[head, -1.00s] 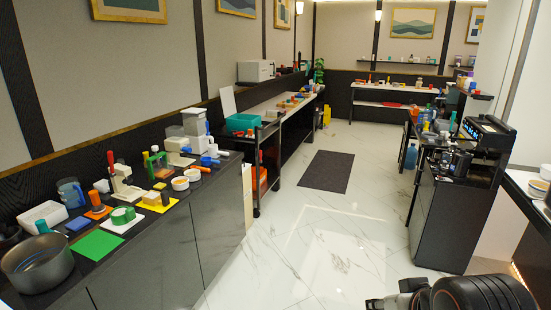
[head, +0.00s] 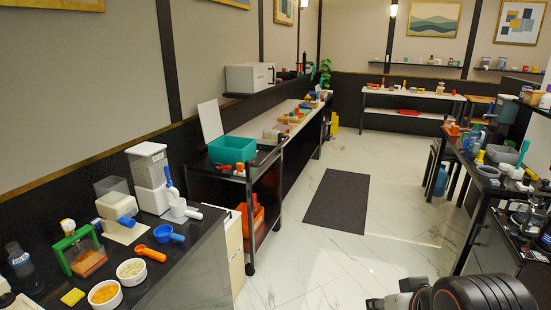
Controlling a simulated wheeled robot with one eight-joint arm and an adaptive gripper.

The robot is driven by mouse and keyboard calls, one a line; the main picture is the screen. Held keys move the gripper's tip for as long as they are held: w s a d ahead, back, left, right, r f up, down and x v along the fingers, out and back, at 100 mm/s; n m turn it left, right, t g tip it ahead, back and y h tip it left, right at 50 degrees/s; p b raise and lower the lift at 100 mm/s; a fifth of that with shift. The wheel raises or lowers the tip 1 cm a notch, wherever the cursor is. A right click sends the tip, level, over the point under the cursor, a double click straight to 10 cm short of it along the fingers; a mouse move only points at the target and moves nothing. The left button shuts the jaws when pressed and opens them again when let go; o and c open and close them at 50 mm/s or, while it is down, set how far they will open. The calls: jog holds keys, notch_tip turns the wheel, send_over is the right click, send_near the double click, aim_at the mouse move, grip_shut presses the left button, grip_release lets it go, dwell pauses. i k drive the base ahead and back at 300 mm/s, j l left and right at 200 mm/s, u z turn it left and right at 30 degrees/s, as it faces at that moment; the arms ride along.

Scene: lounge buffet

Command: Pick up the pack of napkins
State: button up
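I cannot make out a pack of napkins for certain in the head view. Small items on the far shelves and tables are too small to identify. Part of my own arm, dark and grey, shows at the lower right edge. My gripper's fingers are not visible.
A dark counter at left holds dispensers (head: 151,176), bowls (head: 131,270), scoops and a bottle (head: 22,265). Beyond it stands a black cart (head: 218,184) with a teal bin (head: 232,150). A cluttered counter stands at right. Marble floor with a dark mat (head: 338,200) lies open between.

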aim_at(270, 133)
jog(key=i, duration=2.4)
jog(key=i+j, duration=0.1)
jog(key=i, duration=2.3)
jog(key=l+z, duration=0.05)
jog(key=l, duration=0.05)
